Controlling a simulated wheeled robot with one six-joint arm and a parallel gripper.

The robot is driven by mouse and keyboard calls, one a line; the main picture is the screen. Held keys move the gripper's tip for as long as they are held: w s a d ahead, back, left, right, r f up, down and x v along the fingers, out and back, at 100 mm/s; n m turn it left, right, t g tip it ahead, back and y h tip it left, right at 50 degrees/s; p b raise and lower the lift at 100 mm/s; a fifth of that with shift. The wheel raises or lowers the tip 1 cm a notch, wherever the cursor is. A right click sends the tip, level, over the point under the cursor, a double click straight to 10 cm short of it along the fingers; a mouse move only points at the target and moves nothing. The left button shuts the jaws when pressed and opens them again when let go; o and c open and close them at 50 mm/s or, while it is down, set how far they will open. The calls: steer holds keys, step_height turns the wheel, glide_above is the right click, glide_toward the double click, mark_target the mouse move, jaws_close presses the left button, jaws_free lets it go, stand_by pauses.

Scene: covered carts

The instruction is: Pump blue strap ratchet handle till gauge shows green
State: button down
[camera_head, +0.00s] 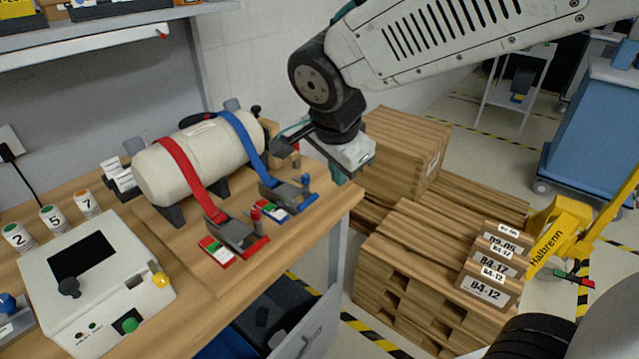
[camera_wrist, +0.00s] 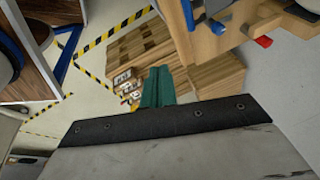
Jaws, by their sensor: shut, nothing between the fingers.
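A cream cylinder (camera_head: 215,158) lies on the wooden bench, held by a red strap and a blue strap (camera_head: 243,143). The blue strap runs down to a blue-based ratchet (camera_head: 292,196) near the bench's right edge. The gauge reading is too small to tell. My gripper (camera_head: 338,176) is shut and empty, above and right of the ratchet, apart from it. Its teal fingers (camera_wrist: 158,85) are together in the wrist view.
A red-based ratchet (camera_head: 237,236) sits left of the blue one. A white control box (camera_head: 97,282) stands at the bench's left. Wooden crates on pallets (camera_head: 440,255) stand right of the bench, with a yellow pallet jack (camera_head: 560,230) beyond. Open air surrounds my gripper.

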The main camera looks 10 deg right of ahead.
mark_target(308, 200)
steer(key=w+a+r+n+g+y, duration=0.2)
steer(key=w+a+r+y, duration=0.15)
steer(key=w, duration=0.25)
steer(key=shift+h, duration=0.45)
steer(key=f, duration=0.4)
steer(key=w+f, duration=0.1)
steer(key=f, duration=0.7)
steer(key=shift+w+a+f, duration=0.15)
steer(key=shift+w+f, duration=0.1)
steer(key=shift+w, duration=0.05)
steer(key=shift+f, duration=0.1)
